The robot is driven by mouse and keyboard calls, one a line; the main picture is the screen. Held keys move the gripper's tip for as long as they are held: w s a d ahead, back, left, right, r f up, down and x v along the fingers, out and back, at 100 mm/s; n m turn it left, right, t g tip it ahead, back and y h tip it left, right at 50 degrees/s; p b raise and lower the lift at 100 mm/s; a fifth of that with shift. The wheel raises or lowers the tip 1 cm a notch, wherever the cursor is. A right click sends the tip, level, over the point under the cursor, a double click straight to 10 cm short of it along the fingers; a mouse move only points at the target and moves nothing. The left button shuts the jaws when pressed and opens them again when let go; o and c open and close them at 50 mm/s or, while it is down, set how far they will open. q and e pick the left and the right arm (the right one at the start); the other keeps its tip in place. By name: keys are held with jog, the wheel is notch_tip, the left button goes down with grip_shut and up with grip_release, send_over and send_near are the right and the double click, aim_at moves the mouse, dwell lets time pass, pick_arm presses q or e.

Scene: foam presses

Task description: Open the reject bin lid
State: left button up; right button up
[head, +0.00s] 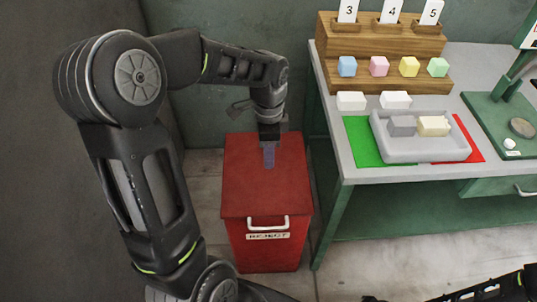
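The red reject bin (263,240) stands on the floor left of the workbench, with a "REJECT" label on its front. Its red lid (250,197) lies flat and closed, with a white handle (268,223) at the front edge. My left gripper (269,157) points down over the rear half of the lid, behind the handle. Its fingers show as one narrow purplish-grey shape, so its opening cannot be told, nor whether it touches the lid. My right arm (465,292) shows only in part at the bottom right; its gripper cannot be made out.
The grey workbench (335,135) stands close to the bin's right. It bears a grey tray (390,152) with two blocks, green and red mats, white blocks, a wooden rack (380,48) with coloured cubes, and a green press (490,115). Floor in front of the bin is open.

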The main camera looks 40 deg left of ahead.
pick_arm(q)
jog(key=shift+f, duration=0.8)
grip_shut()
dwell(0.6)
jog(key=c, duration=0.7)
grip_release()
jog(key=o, duration=0.7)
